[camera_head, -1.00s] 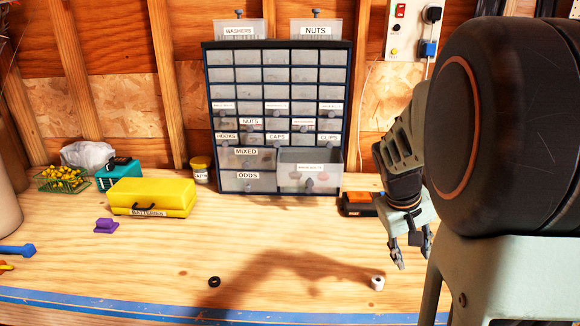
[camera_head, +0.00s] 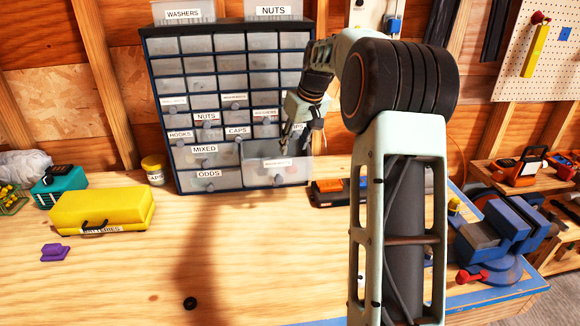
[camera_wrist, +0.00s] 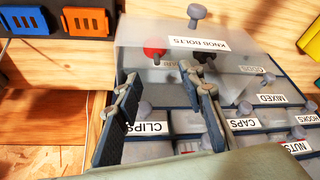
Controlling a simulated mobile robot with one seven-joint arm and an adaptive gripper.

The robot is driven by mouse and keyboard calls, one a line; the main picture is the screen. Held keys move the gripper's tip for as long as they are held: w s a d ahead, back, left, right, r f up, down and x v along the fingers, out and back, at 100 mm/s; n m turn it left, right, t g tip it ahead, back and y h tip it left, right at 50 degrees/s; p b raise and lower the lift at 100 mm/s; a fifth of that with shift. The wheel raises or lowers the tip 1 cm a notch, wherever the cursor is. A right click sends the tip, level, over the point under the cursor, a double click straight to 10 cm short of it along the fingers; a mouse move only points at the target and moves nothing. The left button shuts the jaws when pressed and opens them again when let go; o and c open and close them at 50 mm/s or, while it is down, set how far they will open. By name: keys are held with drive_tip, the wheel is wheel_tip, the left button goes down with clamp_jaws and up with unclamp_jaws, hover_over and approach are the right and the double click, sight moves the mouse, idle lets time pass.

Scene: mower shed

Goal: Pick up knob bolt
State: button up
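The pulled-out clear drawer labelled KNOB BOLTS (camera_wrist: 225,58) sticks out low in the drawer cabinet; it also shows in the head view (camera_head: 270,178). In the wrist view a red rounded knob (camera_wrist: 154,52) shows inside it, probably a knob bolt, with a dark grey knob (camera_wrist: 204,53) partly behind a finger. My gripper (camera_wrist: 158,74) is open, its fingers spread and pointing toward the drawer, with nothing seen between them. In the head view my gripper (camera_head: 295,147) is just above the drawer opening. The bolts' lower parts are hidden.
The drawer cabinet (camera_head: 143,95) stands at the back of the bench (camera_head: 120,280). A yellow case (camera_head: 100,208), purple block (camera_head: 54,252) and black ring (camera_head: 190,303) lie left. An orange-black box (camera_head: 328,194) is right of the drawer; a blue vise (camera_head: 490,235) stands farther right.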

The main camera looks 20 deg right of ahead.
drive_tip(key=x, duration=0.2)
drive_tip(key=p+x, duration=0.1)
drive_tip(key=x, duration=0.4)
drive_tip(key=shift+s+d+f, duration=0.2)
drive_tip(key=shift+f, duration=0.05)
drive_tip(key=shift+c, duration=0.6)
drive_tip(key=c, duration=0.7)
drive_tip(key=shift+r, duration=0.1)
